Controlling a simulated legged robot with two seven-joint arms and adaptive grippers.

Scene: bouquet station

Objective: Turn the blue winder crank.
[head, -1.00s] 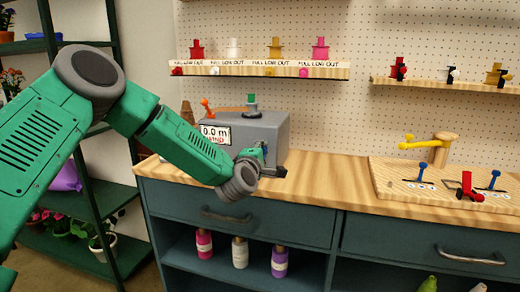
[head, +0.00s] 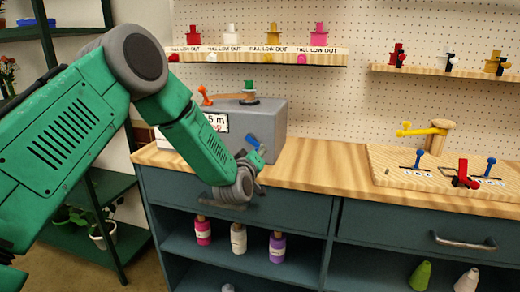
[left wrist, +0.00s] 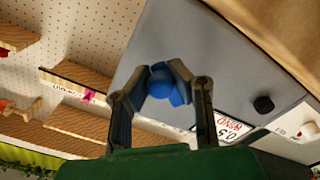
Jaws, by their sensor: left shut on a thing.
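The grey winder box (head: 265,122) stands on the wooden counter, with a display (head: 216,122) on its front partly hidden by my left arm. The blue crank (head: 253,141) is on the box's front, slanting up and left from my gripper. My left gripper (head: 257,160) is at the crank's outer end, just in front of the box. In the left wrist view the blue crank's knob (left wrist: 162,82) sits between the two fingertips of my left gripper (left wrist: 160,92), which is shut on it. The display (left wrist: 222,128) reads about 0.5 there. My right gripper is out of view.
A green spool (head: 250,86) and an orange lever (head: 204,94) are on top of the box. A wooden board (head: 400,175) with levers stands on the counter at right. The counter between them (head: 325,165) is clear.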

